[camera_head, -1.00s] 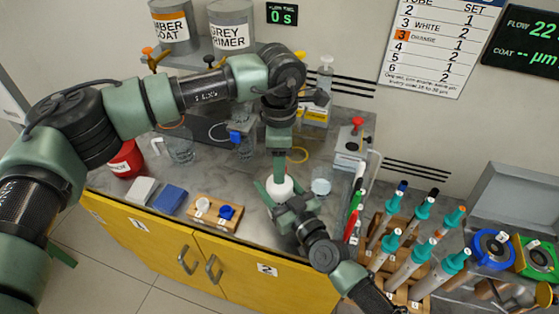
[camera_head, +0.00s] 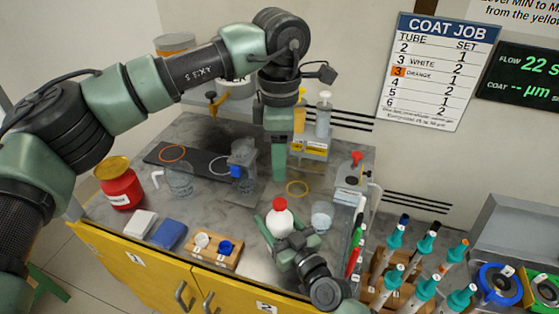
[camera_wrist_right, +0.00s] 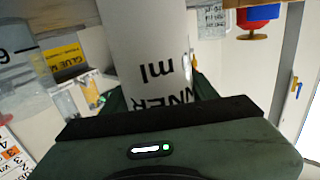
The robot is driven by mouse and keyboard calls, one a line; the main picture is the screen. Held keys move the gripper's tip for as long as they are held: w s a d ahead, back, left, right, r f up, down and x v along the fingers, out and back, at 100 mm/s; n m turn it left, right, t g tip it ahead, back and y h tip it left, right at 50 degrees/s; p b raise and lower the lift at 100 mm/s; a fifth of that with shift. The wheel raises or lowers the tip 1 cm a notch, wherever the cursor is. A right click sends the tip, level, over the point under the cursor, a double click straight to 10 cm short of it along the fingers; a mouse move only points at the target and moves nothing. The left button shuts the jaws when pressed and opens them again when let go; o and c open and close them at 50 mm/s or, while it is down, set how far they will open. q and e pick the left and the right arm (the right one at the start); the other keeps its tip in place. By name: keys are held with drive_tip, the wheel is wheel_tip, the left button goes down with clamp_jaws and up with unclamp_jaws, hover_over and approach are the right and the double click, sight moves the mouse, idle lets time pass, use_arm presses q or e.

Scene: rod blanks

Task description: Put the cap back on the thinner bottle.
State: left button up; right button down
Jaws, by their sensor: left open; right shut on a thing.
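The thinner bottle (camera_head: 279,224) is white and stands upright near the front of the bench. A red cap (camera_head: 279,204) sits on its top; I cannot tell how tightly it is seated. My right gripper (camera_head: 287,236) is shut around the bottle's body from the front right. In the right wrist view the bottle (camera_wrist_right: 148,45) fills the middle, with part of its black "THINNER" lettering showing, and the cap is out of view. My left gripper (camera_head: 278,176) is open, pointing down above and behind the cap, clear of it and empty.
A clear beaker (camera_head: 321,215) stands close to the bottle's right. A wooden block with small caps (camera_head: 214,252), blue and white blocks and a red jar (camera_head: 121,186) are to the left. Pens and teal-topped tubes crowd the right.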

drive_tip(key=shift+c, duration=1.9)
unclamp_jaws()
drive_tip(key=v, duration=0.8)
drive_tip(key=shift+a, duration=0.1)
